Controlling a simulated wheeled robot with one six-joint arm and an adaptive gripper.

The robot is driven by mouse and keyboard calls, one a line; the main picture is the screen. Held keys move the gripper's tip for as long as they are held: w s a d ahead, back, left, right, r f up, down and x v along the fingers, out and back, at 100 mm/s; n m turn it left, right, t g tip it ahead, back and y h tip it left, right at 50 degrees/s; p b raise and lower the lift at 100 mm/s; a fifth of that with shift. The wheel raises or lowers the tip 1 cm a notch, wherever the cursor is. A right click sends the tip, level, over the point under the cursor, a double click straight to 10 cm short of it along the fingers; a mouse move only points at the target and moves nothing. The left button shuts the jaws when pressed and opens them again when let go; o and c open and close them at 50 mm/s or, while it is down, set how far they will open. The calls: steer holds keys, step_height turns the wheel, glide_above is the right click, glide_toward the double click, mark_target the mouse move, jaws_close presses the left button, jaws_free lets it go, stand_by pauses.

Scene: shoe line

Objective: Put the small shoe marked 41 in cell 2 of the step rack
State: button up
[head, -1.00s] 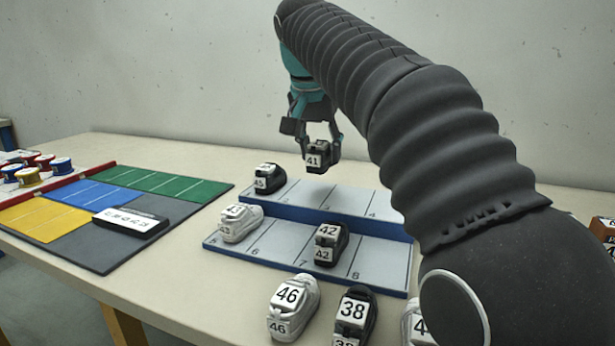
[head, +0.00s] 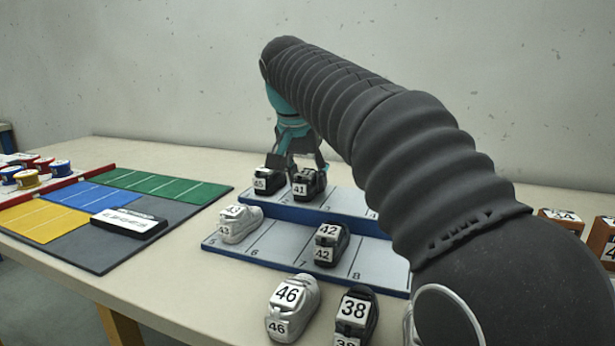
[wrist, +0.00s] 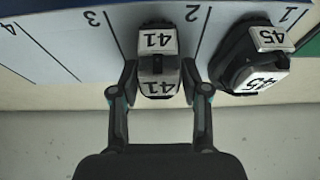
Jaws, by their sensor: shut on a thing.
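The small black shoe marked 41 (head: 308,184) is at cell 2 on the upper step of the step rack (head: 345,202), beside the black shoe marked 45 (head: 267,181) in cell 1. My gripper (head: 298,168) is around the 41 shoe from above. In the wrist view my gripper (wrist: 160,88) has one finger on each side of the 41 shoe (wrist: 157,62), between the lines by the numerals 2 and 3. The 45 shoe (wrist: 252,58) is close beside one finger. Whether the 41 shoe's sole touches the step is hard to tell.
On the lower step stand a white shoe (head: 239,223) in cell 5 and the black 42 shoe (head: 330,243) near cell 7. Shoes 46 (head: 291,308) and 38 (head: 355,316) stand in front. A coloured mat (head: 110,215) lies left. My arm hides the rack's right end.

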steer(key=o, duration=1.1)
steer(key=shift+o, duration=0.2)
steer(key=p+v, duration=0.3)
steer(key=v, duration=0.9)
steer(key=shift+r, duration=0.15)
